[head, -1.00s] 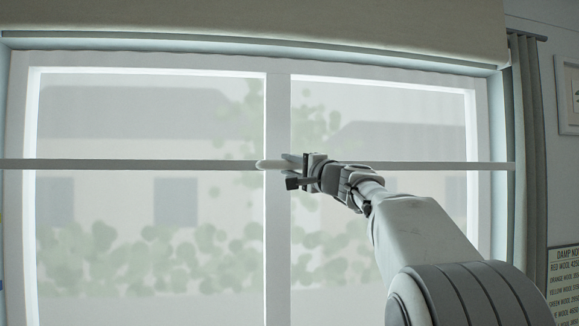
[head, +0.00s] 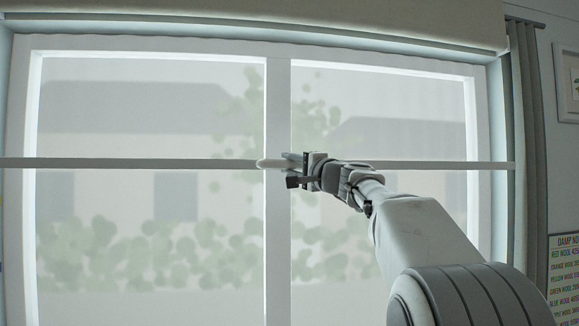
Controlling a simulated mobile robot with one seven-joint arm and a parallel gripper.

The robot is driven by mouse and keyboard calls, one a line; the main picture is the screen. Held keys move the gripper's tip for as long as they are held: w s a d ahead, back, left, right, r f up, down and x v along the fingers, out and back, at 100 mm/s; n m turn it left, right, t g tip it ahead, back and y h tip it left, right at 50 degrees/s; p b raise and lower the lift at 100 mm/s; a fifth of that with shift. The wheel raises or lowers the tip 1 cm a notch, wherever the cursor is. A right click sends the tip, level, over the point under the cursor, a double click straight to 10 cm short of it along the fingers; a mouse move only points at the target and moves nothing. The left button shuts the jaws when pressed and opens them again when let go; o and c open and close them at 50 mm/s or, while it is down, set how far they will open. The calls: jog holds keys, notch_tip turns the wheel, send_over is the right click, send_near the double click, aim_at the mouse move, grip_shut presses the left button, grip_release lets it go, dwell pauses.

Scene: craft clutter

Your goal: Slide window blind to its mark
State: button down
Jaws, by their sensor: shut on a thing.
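The window blind is a pale, see-through sheet over the window, with a thin grey bottom bar (head: 130,163) running level across the full width. Below the bar the panes look much the same as above it. A pale handle (head: 268,163) sticks out at the middle of the bar, in front of the central window post. My gripper (head: 292,163) is shut on the handle, reaching in from the right. Its fingertips are small in view and partly merge with the handle. I cannot make out a mark on the frame for certain.
The white window frame (head: 278,240) surrounds two panes. A cream blind housing (head: 250,18) spans the top. A grey curtain (head: 529,150) hangs at the right, beside a framed picture (head: 568,85) and a wool notice (head: 563,265). The room left of my arm is free.

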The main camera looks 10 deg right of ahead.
notch_tip(320, 180, down, 10)
jog(key=b, duration=1)
jog(key=shift+f, duration=0.15)
jog(key=c, duration=0.6)
grip_release()
jog(key=b+v, duration=0.5)
jog(key=v, duration=1.2)
jog(key=shift+s+b, duration=0.2)
jog(key=shift+b, duration=0.2)
jog(key=shift+d, duration=0.1)
